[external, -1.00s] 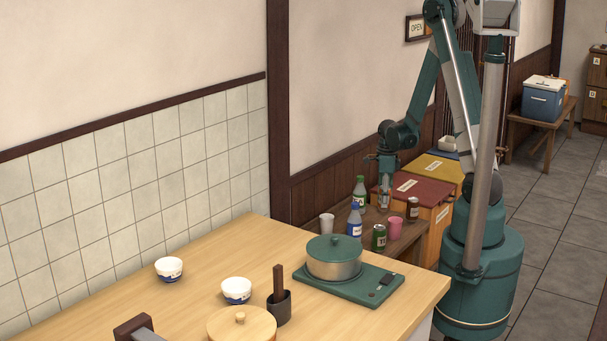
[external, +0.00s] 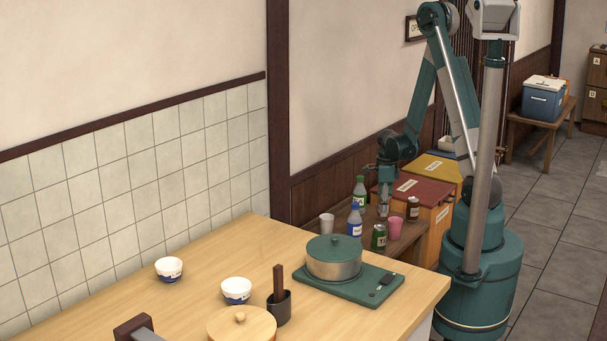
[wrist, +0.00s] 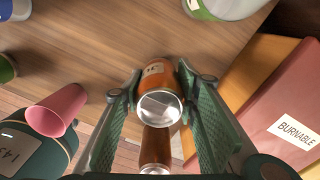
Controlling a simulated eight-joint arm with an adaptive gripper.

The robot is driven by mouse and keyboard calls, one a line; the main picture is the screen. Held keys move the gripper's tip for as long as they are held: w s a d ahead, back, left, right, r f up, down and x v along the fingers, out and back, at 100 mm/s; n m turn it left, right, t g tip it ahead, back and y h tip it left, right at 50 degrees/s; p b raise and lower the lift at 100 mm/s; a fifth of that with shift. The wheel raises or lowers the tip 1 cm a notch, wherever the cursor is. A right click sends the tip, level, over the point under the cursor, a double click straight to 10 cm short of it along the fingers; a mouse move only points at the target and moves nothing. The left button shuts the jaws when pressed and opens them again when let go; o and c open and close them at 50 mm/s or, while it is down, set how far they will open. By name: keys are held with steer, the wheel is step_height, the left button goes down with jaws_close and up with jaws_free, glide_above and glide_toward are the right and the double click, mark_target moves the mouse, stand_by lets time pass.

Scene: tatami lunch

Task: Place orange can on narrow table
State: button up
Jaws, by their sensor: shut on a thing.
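An orange-brown can (wrist: 154,73) with a silver end sits between the fingers of my gripper (wrist: 157,98) in the wrist view. The fingers are shut on its sides. In the external view my gripper (external: 383,208) points down over a low wooden table (external: 404,240), among bottles and cans. The held can is too small to make out clearly there. A second brown can (wrist: 155,147) shows just below the held one in the wrist view; it stands on the table right of my gripper in the external view (external: 412,207). I cannot tell whether the held can touches the table.
A pink cup (external: 394,228), green can (external: 378,237), blue-labelled bottle (external: 354,221), green bottle (external: 360,190) and pale cup (external: 326,223) crowd the low table. A red-lidded bin (external: 427,193) stands close behind. The counter (external: 200,285) with a pot (external: 334,262) is in front.

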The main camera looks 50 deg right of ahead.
steer(key=shift+f, duration=0.2)
steer(key=o, duration=0.7)
steer(key=shift+o, duration=0.2)
steer(key=shift+r, duration=0.25)
steer(key=shift+r+p, duration=1.55)
steer(key=shift+r, duration=4.4)
